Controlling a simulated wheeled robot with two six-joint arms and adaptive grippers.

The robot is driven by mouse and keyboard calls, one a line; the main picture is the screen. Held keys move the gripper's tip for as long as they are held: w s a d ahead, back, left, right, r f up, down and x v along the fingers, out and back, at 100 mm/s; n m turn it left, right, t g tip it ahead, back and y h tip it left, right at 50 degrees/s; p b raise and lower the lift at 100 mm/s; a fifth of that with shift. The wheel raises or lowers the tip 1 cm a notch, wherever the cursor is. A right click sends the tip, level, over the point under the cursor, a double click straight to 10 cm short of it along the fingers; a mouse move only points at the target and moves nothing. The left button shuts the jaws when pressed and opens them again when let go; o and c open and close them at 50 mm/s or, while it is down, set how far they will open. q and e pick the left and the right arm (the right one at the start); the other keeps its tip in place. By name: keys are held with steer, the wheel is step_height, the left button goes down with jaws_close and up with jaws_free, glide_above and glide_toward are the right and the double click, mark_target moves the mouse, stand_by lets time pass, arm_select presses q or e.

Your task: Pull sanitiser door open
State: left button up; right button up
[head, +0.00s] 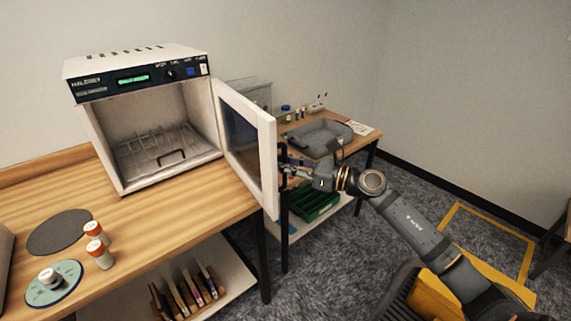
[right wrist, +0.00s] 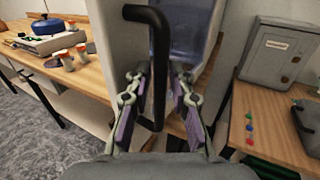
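The sanitiser (head: 150,75) is a white box with a dark control panel and a lit green display, on the wooden bench. Its white-framed door (head: 268,150) with a dark window stands swung wide open to the right, and a rack shows inside the chamber. My right gripper (head: 290,168) is at the outer face of the door. In the right wrist view the black bar handle (right wrist: 158,60) stands between the fingers of my right gripper (right wrist: 160,88), with a gap seeming to show on both sides. My left gripper is not in view.
Orange-capped bottles (head: 98,250) and a round teal mat (head: 53,284) are on the bench (head: 170,215). A second table behind the door holds a grey tray (head: 320,137), with a green crate (head: 315,203) below. The carpet right of the tables has free room.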

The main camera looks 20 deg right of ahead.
steer(key=shift+w+a+r, duration=0.1)
steer(key=shift+w+r, duration=0.65)
steer(key=shift+r, duration=4.2)
steer(key=f, duration=0.1)
steer(key=s+f+g, duration=0.1)
steer(key=f, duration=0.1)
steer(key=f+g, duration=0.1)
steer(key=shift+s+a+f+n, duration=0.2)
steer(key=shift+s+a+n, duration=0.05)
steer(key=shift+s+n, duration=0.15)
steer(key=shift+s, duration=0.15)
arm_select(q)
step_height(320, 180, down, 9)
steer(key=b, duration=0.9)
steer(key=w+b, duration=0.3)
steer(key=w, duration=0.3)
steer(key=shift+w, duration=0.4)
arm_select(e)
glide_toward(283, 148)
steer(key=w+d, duration=0.4)
steer(key=w, duration=0.1)
steer(key=shift+d+f, duration=0.35)
steer(key=shift+f, duration=0.15)
